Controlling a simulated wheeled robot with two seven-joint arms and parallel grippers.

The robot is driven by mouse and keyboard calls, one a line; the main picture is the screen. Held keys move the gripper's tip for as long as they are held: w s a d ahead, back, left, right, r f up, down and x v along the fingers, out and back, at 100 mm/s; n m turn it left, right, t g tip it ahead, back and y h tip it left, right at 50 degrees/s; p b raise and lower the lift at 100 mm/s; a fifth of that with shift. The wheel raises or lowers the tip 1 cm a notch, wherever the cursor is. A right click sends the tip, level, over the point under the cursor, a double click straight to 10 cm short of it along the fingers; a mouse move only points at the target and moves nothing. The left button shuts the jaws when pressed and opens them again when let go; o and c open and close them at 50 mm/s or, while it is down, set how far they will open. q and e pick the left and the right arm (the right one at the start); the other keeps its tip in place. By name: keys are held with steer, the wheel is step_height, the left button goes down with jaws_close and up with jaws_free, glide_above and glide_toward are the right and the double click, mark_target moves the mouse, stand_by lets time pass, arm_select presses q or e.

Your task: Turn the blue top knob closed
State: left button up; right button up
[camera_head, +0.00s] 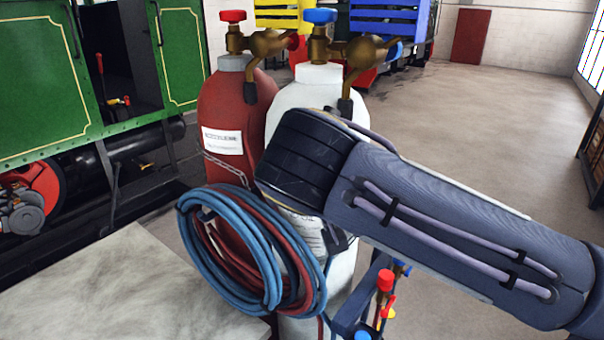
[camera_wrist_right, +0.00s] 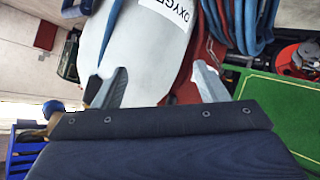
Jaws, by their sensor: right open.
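The blue top knob (camera_head: 320,15) sits on the brass valve (camera_head: 320,46) of the white oxygen cylinder (camera_head: 320,72). In the right wrist view the blue knob (camera_wrist_right: 52,108) is at the lower left, outside the jaws. My right arm comes in from the right, and its wrist is in front of the white cylinder, well below the knob. My right gripper (camera_wrist_right: 160,78) is open, its fingers facing the cylinder's white body near the label (camera_wrist_right: 175,12). In the head view the wrist hides most of this gripper. My left gripper is not in view.
A red cylinder (camera_head: 222,110) with a red knob (camera_head: 232,16) stands left of the white one. Coiled hoses (camera_head: 230,245) hang in front. Open floor (camera_head: 480,120) lies right.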

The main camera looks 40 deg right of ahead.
steer(key=shift+s+a+f, duration=0.1)
steer(key=shift+s+f, duration=0.05)
steer(key=shift+f, duration=0.1)
stand_by(0.3)
steer(key=m+t+h, duration=0.4)
steer(key=m+t, duration=0.1)
steer(key=m, duration=0.1)
glide_toward(321, 13)
steer(key=x, duration=0.3)
steer(key=p+x, duration=0.2)
steer(key=x, duration=0.4)
steer(key=shift+r, duration=0.15)
steer(key=shift+x, duration=0.8)
steer(key=shift+c, duration=0.5)
